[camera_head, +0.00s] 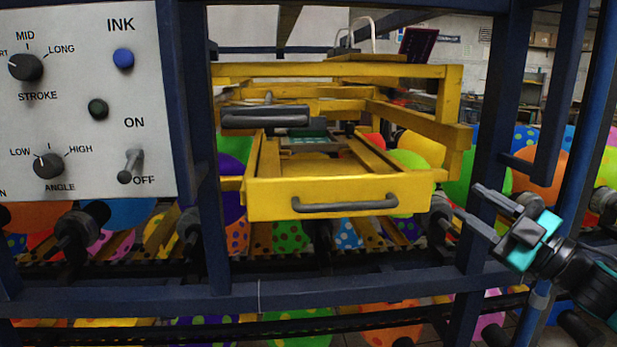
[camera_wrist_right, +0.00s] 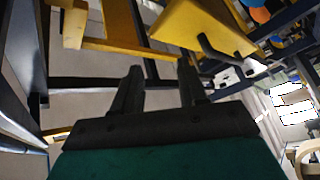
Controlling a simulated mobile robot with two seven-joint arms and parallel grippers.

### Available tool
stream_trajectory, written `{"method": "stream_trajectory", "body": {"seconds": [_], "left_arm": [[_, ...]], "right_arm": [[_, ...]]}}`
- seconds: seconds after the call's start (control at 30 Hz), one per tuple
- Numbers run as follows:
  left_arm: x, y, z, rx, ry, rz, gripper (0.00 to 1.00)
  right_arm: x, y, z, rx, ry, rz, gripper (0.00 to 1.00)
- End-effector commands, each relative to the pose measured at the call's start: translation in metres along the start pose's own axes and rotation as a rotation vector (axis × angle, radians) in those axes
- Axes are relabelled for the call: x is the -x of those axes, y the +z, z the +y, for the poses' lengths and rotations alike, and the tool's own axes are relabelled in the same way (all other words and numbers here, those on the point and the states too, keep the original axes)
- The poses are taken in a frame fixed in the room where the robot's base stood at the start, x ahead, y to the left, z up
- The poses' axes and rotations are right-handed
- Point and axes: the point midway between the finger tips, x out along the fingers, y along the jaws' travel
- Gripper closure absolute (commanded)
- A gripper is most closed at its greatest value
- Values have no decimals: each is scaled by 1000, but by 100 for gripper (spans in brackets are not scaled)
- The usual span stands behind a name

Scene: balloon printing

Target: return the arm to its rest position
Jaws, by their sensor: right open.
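My right gripper (camera_head: 478,208) is in the head view at the right, in front of the blue frame. Its jaws are apart and nothing is between them; its two dark fingers also show in the right wrist view (camera_wrist_right: 160,85). It is to the right of the yellow drawer (camera_head: 270,202) and apart from the drawer's dark handle (camera_head: 345,204). The drawer and handle also show at the upper right of the right wrist view. My left gripper is not in view.
A white control panel (camera_head: 75,120) with knobs and a toggle switch stands at the left. Dark blue posts and a crossbar (camera_head: 350,297) frame the machine close to my right arm. Colourful balloons (camera_head: 290,236) lie behind and below the drawer.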

Motion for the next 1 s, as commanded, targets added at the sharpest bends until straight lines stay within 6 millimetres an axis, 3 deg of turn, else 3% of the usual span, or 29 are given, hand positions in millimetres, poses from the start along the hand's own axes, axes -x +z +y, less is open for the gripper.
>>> {"method": "stream_trajectory", "body": {"seconds": [0.03, 0.1, 0.23, 0.37, 0.5, 0.6, 0.7, 1.0], "left_arm": [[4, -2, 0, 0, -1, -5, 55], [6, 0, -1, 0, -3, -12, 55], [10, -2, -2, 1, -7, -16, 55], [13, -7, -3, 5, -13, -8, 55], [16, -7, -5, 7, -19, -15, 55], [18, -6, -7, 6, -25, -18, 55], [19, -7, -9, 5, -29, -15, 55], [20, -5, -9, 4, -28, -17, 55]], "right_arm": [[7, 19, -36, -90, 14, -62, 58], [22, 42, -82, -190, 34, -161, 58], [59, 70, -170, -363, 55, -362, 58], [108, 78, -256, -525, 54, -581, 58], [160, 66, -332, -671, 35, -796, 58], [188, 53, -369, -745, 18, -909, 58], [204, 44, -390, -789, 4, -977, 58], [213, 39, -402, -810, -5, -1012, 58]]}}
